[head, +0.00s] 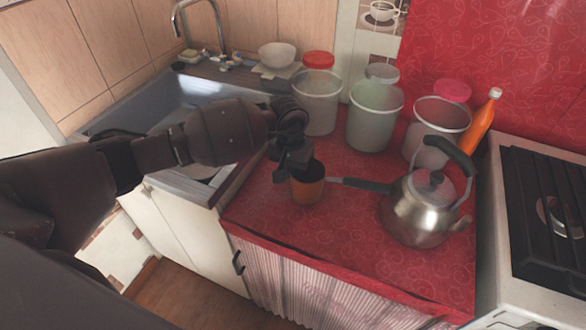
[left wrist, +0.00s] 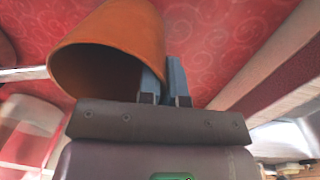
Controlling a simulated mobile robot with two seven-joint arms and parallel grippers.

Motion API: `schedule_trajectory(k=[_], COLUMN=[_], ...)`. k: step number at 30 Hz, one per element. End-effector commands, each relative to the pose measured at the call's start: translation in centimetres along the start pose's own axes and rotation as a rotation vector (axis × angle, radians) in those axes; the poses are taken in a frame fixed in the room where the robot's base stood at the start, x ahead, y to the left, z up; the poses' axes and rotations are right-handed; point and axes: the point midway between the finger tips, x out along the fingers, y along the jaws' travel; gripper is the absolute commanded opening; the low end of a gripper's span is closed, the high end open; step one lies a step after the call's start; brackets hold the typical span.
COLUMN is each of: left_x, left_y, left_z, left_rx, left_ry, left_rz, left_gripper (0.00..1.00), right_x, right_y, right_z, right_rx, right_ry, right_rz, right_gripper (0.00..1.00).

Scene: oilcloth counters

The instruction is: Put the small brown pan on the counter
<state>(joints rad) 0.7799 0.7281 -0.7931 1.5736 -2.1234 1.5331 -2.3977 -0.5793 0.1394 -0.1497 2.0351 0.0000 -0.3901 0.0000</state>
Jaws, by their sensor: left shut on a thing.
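The small brown pan (head: 307,190) is at the left part of the red counter (head: 335,245), with a dark handle stretching right toward the kettle. My left gripper (head: 292,168) is at the pan's left rim. In the left wrist view the pan (left wrist: 110,40) shows as an orange-brown cup with a dark inside, its wall pinched between the fingers of my left gripper (left wrist: 165,82). I cannot tell whether the pan's bottom touches the counter. My right gripper is out of view.
A steel kettle (head: 425,210) stands right of the pan, close to its handle end. Several clear canisters (head: 375,118) line the back, beside an orange bottle (head: 478,128). A sink (head: 165,100) is left and a stove (head: 548,215) right. The counter's front is clear.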

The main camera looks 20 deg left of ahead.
Motion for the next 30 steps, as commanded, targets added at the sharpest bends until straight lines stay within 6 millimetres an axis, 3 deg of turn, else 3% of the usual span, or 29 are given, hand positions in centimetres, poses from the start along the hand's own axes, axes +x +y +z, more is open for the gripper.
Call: schedule_trajectory(k=[8,9,14,23,30], left_x=[0.1,0.2,0.1,-0.1,-2.8], left_y=[0.0,0.0,0.0,0.0,-0.1], left_z=[-0.1,0.0,0.0,0.0,-0.1], left_rx=[0.001,0.001,0.001,0.000,0.001], left_ry=[0.002,0.000,0.001,0.002,0.005], left_rz=[0.001,0.000,0.000,0.000,-0.002], left_gripper=[0.00,0.09,0.32,0.32,0.32], right_x=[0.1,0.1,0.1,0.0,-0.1], right_y=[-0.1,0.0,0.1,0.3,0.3], right_z=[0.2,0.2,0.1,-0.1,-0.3], right_rx=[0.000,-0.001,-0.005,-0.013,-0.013], right_ry=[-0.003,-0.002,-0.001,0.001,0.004], right_rz=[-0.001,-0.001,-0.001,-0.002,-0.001], right_gripper=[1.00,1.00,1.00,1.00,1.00])
